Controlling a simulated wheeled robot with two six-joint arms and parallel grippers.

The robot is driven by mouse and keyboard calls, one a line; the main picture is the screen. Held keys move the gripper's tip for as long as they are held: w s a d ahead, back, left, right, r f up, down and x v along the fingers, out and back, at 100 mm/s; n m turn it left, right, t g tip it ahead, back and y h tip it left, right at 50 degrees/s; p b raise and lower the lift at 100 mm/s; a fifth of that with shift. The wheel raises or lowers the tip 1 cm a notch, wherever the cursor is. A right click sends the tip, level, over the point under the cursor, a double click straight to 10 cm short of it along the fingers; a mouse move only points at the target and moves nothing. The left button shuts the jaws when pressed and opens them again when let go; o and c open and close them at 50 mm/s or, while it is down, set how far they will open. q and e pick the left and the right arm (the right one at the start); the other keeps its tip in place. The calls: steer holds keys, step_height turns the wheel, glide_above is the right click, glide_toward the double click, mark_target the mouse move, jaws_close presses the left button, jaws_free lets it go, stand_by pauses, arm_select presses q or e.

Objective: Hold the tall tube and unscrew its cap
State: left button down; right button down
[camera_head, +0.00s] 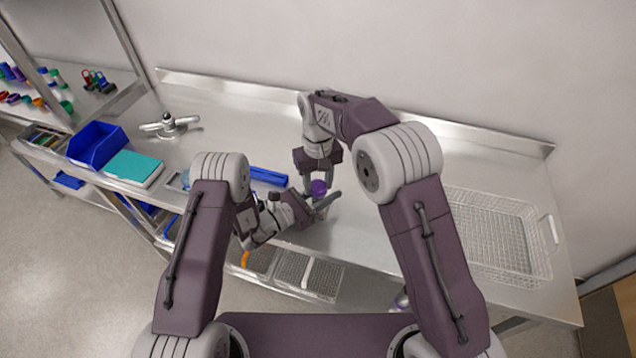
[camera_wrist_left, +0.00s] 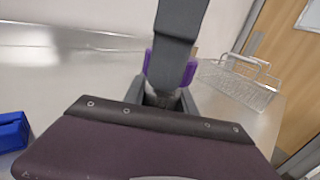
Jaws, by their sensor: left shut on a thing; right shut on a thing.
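The tall tube has a purple cap (camera_head: 319,187), seen at the middle of the steel bench in the head view. The cap also shows in the left wrist view (camera_wrist_left: 190,72), partly behind a dark gripper finger. My left gripper (camera_head: 322,203) comes in from the left, low and sideways, and is shut on the tube below the cap. My right gripper (camera_head: 318,180) points down from above and is shut on the purple cap. The tube's body is mostly hidden by the grippers.
A wire basket (camera_head: 553,247) stands on the bench's right. A blue rack (camera_head: 268,176) lies left of the grippers. A blue bin (camera_head: 96,143), a teal-topped box (camera_head: 134,166) and a metal fixture (camera_head: 169,125) are further left. Bare bench lies behind the grippers.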

steer(key=n, duration=0.6)
steer(key=shift+w+n, duration=0.1)
steer(key=shift+n, duration=0.3)
steer(key=n, duration=0.3)
steer(key=shift+r, duration=0.1)
steer(key=n, duration=0.6)
steer(key=shift+n, duration=0.3)
steer(key=n, duration=0.6)
steer(key=shift+r, duration=0.15)
steer(key=shift+r, duration=0.95)
